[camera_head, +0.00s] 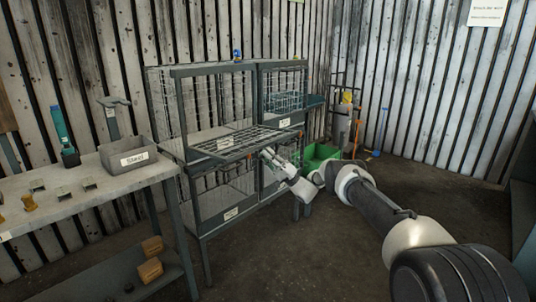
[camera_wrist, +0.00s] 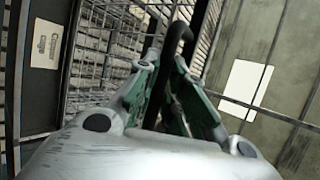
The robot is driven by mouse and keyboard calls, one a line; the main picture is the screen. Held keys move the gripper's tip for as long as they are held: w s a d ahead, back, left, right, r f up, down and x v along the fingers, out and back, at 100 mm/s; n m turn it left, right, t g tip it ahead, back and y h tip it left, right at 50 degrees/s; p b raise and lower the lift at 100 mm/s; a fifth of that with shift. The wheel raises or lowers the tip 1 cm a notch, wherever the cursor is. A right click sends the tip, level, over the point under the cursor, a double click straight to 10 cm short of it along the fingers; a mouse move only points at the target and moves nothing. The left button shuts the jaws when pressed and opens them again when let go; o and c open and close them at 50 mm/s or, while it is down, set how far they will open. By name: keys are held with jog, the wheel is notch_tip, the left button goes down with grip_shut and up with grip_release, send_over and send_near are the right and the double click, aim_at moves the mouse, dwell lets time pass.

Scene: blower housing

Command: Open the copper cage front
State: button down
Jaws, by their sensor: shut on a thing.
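The cage rack (camera_head: 197,180) is a dark grey metal frame with wire mesh and several compartments, standing against the wall. At its upper left, a mesh front (camera_head: 240,139) lies roughly level, tipped out from an open compartment. My gripper (camera_head: 268,154) is at the right end of this front's outer edge. In the wrist view, my gripper (camera_wrist: 180,70) is shut on a dark curved handle (camera_wrist: 184,36), partly hidden by the green-padded fingers. A small label (camera_wrist: 46,43) seems to read "Copper cage", on a dark strip beside the mesh (camera_wrist: 110,45).
A workbench (camera_head: 95,195) with a grey bin (camera_head: 128,157) labelled "Steel" stands at the left. A green bin (camera_head: 318,155) sits on the floor behind my gripper. The floor (camera_head: 300,250) in front of the rack is largely clear.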

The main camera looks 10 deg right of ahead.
jog(key=shift+f, duration=0.15)
dwell(0.3)
jog(key=c, duration=1.5)
grip_release()
jog(key=shift+d, duration=0.1)
jog(key=v, duration=1.2)
jog(key=shift+f, duration=0.1)
